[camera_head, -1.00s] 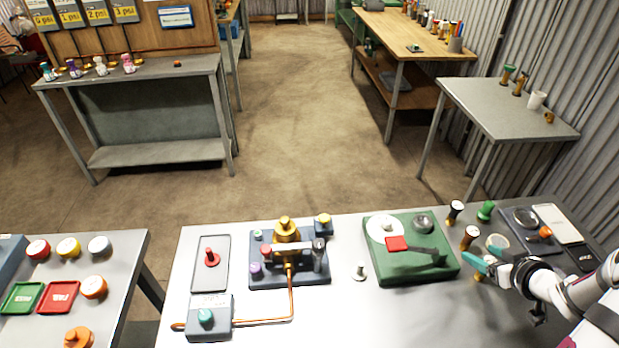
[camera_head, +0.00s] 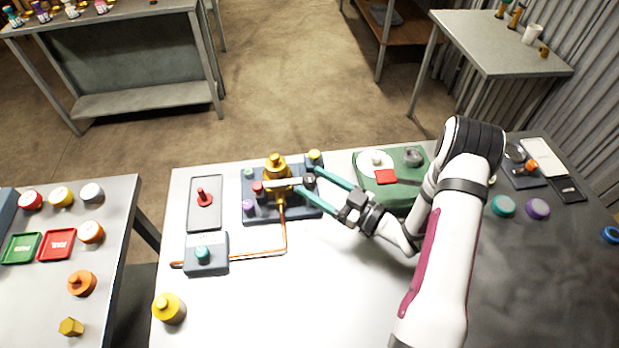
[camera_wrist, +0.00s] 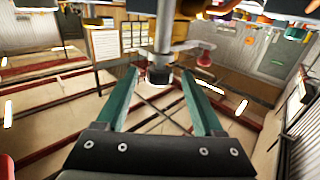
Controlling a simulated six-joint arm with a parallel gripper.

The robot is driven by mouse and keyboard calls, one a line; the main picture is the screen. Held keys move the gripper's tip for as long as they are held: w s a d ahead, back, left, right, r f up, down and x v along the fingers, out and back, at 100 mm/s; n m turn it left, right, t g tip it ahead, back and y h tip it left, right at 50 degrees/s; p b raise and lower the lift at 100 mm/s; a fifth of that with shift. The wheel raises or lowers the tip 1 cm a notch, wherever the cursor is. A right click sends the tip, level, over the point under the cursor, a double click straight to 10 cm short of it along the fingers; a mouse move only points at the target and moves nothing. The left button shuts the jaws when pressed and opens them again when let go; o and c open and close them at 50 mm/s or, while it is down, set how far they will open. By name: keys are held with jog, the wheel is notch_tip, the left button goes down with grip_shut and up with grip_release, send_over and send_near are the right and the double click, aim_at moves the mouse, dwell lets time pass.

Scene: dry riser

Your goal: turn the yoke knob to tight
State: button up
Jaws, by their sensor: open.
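The brass valve body (camera_head: 276,168) stands on a dark blue base plate (camera_head: 262,212) in the head view, with a pale yoke bar (camera_head: 284,182) across it. A dark knob (camera_head: 309,181), seemingly the yoke knob, is at the bar's right end. My gripper (camera_head: 307,179) reaches in from the right with its teal fingers open, one on each side of that knob. In the wrist view, a dark-ended knob (camera_wrist: 158,76) on a silvery shaft shows between the spread fingertips (camera_wrist: 160,72). I cannot tell whether either finger touches it. Its tight marking is not readable.
Red (camera_head: 258,188), purple (camera_head: 248,205), green and yellow (camera_head: 314,157) knobs crowd the plate. A copper pipe (camera_head: 285,235) runs to a grey box with a teal knob (camera_head: 203,253). The green unit (camera_head: 408,200) is partly behind my arm. The front middle table is clear.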

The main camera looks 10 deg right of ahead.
jog(key=shift+x, duration=1.15)
grip_shut()
